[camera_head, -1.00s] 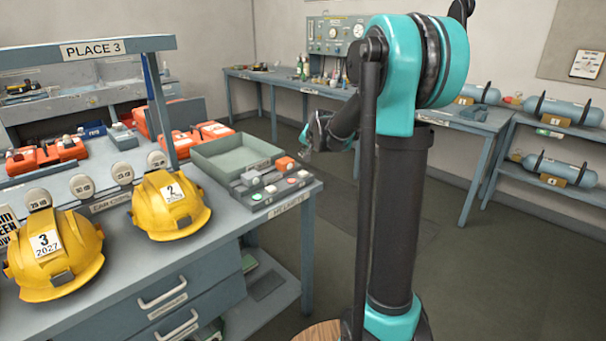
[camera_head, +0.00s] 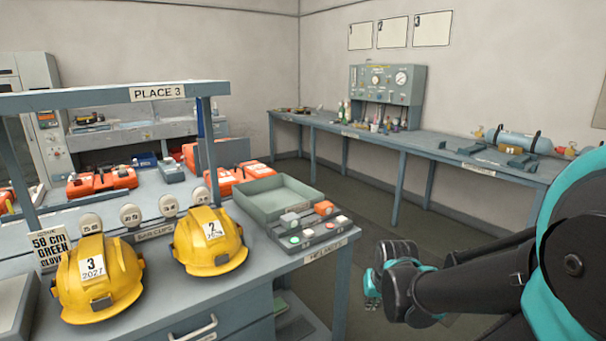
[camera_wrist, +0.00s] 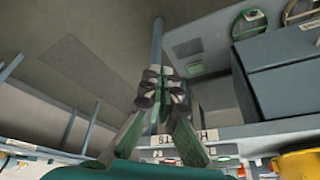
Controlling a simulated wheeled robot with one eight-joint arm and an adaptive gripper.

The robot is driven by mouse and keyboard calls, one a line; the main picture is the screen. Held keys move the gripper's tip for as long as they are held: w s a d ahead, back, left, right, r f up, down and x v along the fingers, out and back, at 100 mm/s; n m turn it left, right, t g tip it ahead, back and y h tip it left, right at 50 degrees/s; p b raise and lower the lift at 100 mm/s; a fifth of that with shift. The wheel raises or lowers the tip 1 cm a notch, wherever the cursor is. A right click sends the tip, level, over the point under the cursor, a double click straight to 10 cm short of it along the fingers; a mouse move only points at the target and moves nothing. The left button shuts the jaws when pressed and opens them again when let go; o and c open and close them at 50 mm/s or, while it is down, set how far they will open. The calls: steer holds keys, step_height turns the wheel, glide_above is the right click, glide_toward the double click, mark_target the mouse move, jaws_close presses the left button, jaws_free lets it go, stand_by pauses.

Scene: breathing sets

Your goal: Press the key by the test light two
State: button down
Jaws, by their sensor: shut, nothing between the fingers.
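A grey key box (camera_head: 318,240) sits at the right front corner of the near bench, beside the HELMETS label. I cannot read which light is two. My gripper (camera_head: 371,290) is shut and empty, off to the right of the bench corner and apart from the box. In the wrist view my gripper (camera_wrist: 161,86) points over the floor, with a red key (camera_wrist: 168,161) and a green key (camera_wrist: 222,158) partly visible at the bottom.
Two yellow helmets (camera_head: 209,240) stand on the near bench left of the box. An open green-grey tray (camera_head: 275,197) lies behind the box. The PLACE 3 shelf frame (camera_head: 60,103) rises at left. A long bench (camera_head: 400,143) runs along the back wall; floor between is clear.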

steer(key=shift+n+g, duration=0.3)
steer(key=s, duration=0.1)
steer(key=s+f, duration=0.2)
steer(key=s, duration=0.1)
steer(key=shift+d, duration=0.25)
stand_by(0.6)
